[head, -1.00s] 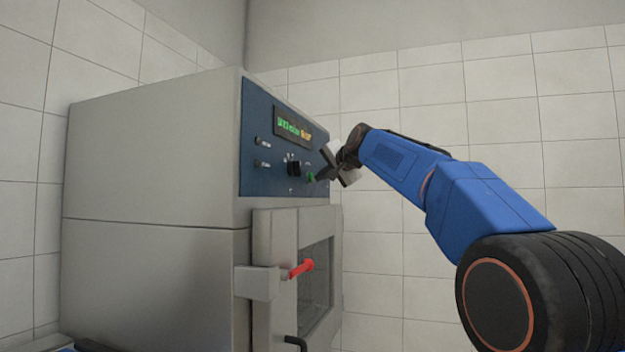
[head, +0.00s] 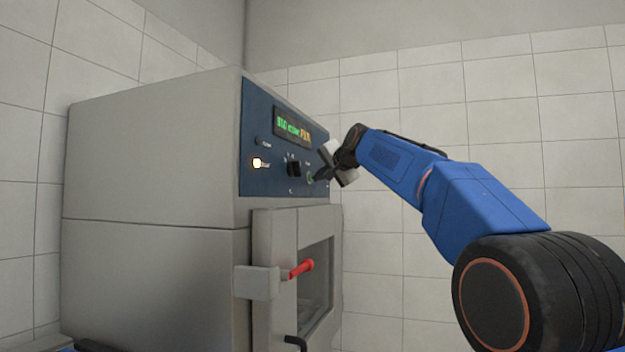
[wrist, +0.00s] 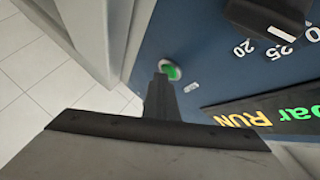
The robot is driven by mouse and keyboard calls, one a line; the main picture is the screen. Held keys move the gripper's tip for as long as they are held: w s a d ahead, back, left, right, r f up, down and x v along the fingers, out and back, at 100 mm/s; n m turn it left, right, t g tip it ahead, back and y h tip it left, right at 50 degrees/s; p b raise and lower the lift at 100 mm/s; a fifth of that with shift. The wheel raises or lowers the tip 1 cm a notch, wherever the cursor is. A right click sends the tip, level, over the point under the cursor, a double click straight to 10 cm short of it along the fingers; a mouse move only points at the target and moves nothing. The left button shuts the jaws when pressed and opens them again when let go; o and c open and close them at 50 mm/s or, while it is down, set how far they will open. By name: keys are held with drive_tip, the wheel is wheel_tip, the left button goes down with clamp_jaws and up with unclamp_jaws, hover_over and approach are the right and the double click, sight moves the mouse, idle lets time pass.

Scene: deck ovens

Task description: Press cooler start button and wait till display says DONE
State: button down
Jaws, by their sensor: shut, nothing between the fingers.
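The cooler (head: 150,170) is a large grey cabinet with a blue control panel (head: 262,183). Its display (head: 292,127) shows green and orange text; in the wrist view the display (wrist: 265,115) reads "RUN" in orange. The green start button (wrist: 171,70) is on the panel, and it shows small in the head view (head: 309,179). My gripper (head: 318,176) is shut and empty, its tip at the button. In the wrist view the shut fingers (wrist: 161,85) partly cover the button; whether they touch it I cannot tell. A lower lamp (head: 257,163) on the panel is lit.
A black knob (head: 293,168) sits left of the button. Below the panel is a door with a window (head: 316,285), a red-tipped handle (head: 301,269) and a black lower handle (head: 296,342). White tiled walls (head: 430,90) stand behind; space right of the cabinet is open.

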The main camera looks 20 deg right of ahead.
drive_tip(key=shift+d, duration=0.1)
drive_tip(key=shift+s+d, duration=0.55)
drive_tip(key=shift+d, duration=0.05)
drive_tip(key=shift+d, duration=0.1)
drive_tip(key=shift+s+d, duration=0.75)
drive_tip(key=shift+d, duration=0.25)
drive_tip(key=shift+s+d, duration=0.7)
drive_tip(key=shift+d, duration=0.25)
drive_tip(key=s+a+f+n+g+h, duration=0.1)
drive_tip(key=s+a+f+n+g, duration=0.1)
drive_tip(key=s+f, duration=1.4)
drive_tip(key=s+a+f+n+g, duration=0.1)
drive_tip(key=s+f+n+g, duration=0.3)
drive_tip(key=s+f, duration=1.3)
drive_tip(key=s+a+f+n+g+h, duration=0.1)
drive_tip(key=s+a+f+n+g, duration=0.1)
drive_tip(key=s+f, duration=1.5)
wheel_tip(320, 180, down, 7)
drive_tip(key=shift+a+f+n+g+h, duration=0.15)
drive_tip(key=shift+a+n+g+h, duration=0.15)
drive_tip(key=shift+n+g, duration=0.7)
drive_tip(key=shift+w, duration=0.1)
